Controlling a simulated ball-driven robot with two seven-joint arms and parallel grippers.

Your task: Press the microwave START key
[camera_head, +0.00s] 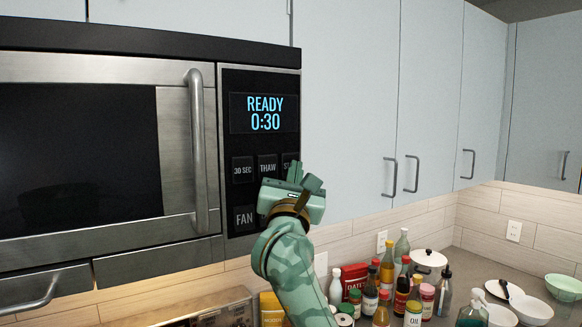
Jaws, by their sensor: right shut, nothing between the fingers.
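The microwave (190,222) fills the left of the head view, its door shut. Its dark control panel has a lit display (265,113) reading READY 0:30. Below are the 30 SEC key (243,170), the THAW key (267,167) and, at right, the START key (287,160), of which only the first letters show. My right gripper (304,176) is shut and empty, in front of the panel's lower right. It hides much of the START key and the key below THAW. I cannot tell whether it touches the panel. My left gripper is out of view.
The FAN key (244,217) is at the panel's lower left. Pale cupboards (350,100) stand right of the microwave. Several bottles and jars (388,275), a white pot (430,262) and bowls (563,287) crowd the counter below right.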

